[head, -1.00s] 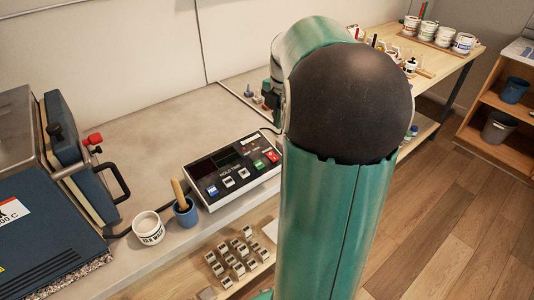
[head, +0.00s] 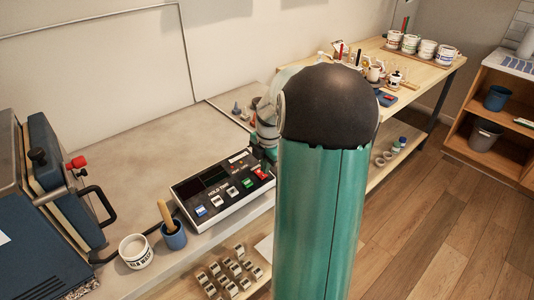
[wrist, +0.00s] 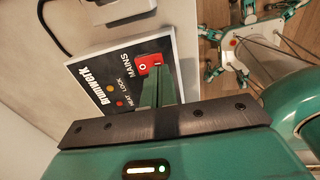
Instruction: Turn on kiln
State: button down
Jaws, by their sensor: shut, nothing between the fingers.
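The kiln (head: 60,185), a blue box with a black handle, stands at the left in the head view. Its control box (head: 222,189), with dark displays and coloured buttons, lies on the bench to its right. In the wrist view the black panel (wrist: 112,88) shows a red rocker switch (wrist: 143,68) by the word MAINS, and small orange and red lamps. My gripper (wrist: 155,85) is shut and empty, its fingertips at the lower edge of the red switch. I cannot tell whether they touch it. In the head view my arm hides most of the gripper.
A white labelled tub (head: 136,251) and a blue cup (head: 173,234) with a wooden handle stand left of the control box. A shelf of small blocks (head: 232,270) lies below. A wooden table (head: 425,70) with pots is behind at the right.

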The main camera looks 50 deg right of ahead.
jog(key=shift+w+f, duration=0.15)
jog(key=shift+f, duration=0.9)
jog(key=shift+f, duration=0.2)
jog(key=shift+w+d+r, duration=0.1)
jog(key=shift+w+r, duration=0.2)
jog(key=shift+w, duration=0.45)
jog(key=shift+s+r, duration=0.1)
